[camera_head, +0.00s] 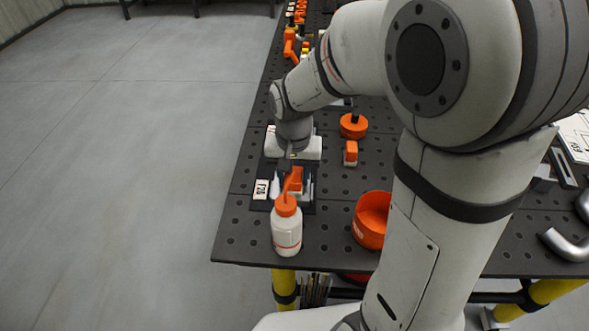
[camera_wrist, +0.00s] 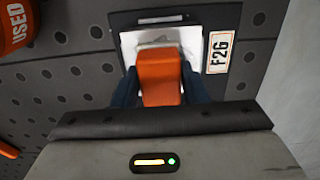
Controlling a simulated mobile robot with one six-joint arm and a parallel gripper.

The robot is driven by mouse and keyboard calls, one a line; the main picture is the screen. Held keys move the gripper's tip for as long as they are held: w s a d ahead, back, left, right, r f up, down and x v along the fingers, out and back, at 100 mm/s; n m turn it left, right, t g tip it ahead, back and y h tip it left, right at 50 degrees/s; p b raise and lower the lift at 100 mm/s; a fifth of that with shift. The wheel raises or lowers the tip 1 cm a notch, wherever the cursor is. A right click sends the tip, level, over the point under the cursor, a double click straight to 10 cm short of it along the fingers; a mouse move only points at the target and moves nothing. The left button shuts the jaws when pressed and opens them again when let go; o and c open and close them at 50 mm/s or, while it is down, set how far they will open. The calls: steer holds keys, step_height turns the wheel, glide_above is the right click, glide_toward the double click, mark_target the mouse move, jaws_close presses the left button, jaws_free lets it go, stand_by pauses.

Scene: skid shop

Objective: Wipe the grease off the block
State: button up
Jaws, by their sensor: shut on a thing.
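My gripper (camera_wrist: 160,88) is shut on an orange block-shaped piece (camera_wrist: 158,74), with a dark finger on each side of it. In the head view the orange piece (camera_head: 296,179) shows below my wrist. White material (camera_wrist: 128,46), perhaps cloth or a pad, lies under and around the held piece; a small grey part (camera_wrist: 155,43) shows at its far edge. These are over a dark tray or plate (camera_wrist: 221,19) with a white F2G label (camera_wrist: 219,52). I cannot tell whether the held piece touches what lies below. I cannot make out any grease; the block's surface is hidden or unclear.
A white bottle (camera_head: 287,232) with an orange cap stands at the table's front edge. An orange bin marked USED (camera_wrist: 15,25) is nearby, also in the head view (camera_head: 370,222). Small orange items (camera_head: 353,125) stand farther back. Open floor lies left.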

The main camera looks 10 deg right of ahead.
mark_target(292, 189)
steer(key=shift+s+a, duration=0.15)
steer(key=shift+s, duration=0.7)
steer(key=shift+s+a, duration=0.15)
steer(key=shift+s, duration=0.85)
steer(key=shift+f, duration=0.15)
steer(key=shift+w+d+r+p, duration=0.1)
steer(key=shift+w+d, duration=0.15)
steer(key=shift+w, duration=1)
steer(key=shift+w+d+r+p, duration=0.1)
steer(key=shift+w+d+p, duration=0.1)
steer(key=shift+w, duration=1.1)
steer(key=shift+w+d+r+p, duration=0.1)
steer(key=shift+w+d, duration=0.15)
steer(key=shift+w, duration=1)
step_height(292, 189, up, 6)
steer(key=p, duration=0.4)
steer(key=shift+r+p, duration=1.25)
steer(key=shift+r, duration=0.2)
